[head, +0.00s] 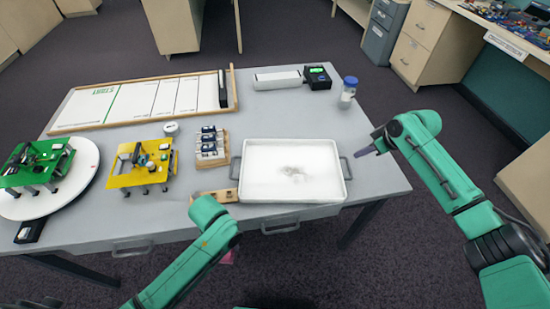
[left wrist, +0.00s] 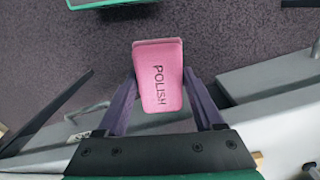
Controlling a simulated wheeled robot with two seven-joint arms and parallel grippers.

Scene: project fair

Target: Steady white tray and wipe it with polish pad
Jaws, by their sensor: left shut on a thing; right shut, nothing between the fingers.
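The white tray (head: 260,183) lies flat on the grey table near its front right, with a grey handle on each side. A greyish smudge (head: 293,171) marks its floor. My left gripper (left wrist: 160,82) is shut on the pink polish pad (left wrist: 158,78), whose "POLISH" lettering shows in the left wrist view. In the head view only a bit of the pad (head: 228,258) shows under my left arm, in front of the table's edge; the left fingers are hidden there. My right gripper (head: 368,152) is shut and empty, just right of the tray's right handle, apart from it.
A wooden block (head: 216,196) lies at the tray's left, and a rack of dark-topped items (head: 211,148) stands behind it. Yellow (head: 140,176) and green (head: 32,170) boards stand further left. A blue-capped jar (head: 348,92) stands at the back right. The table right of the tray is clear.

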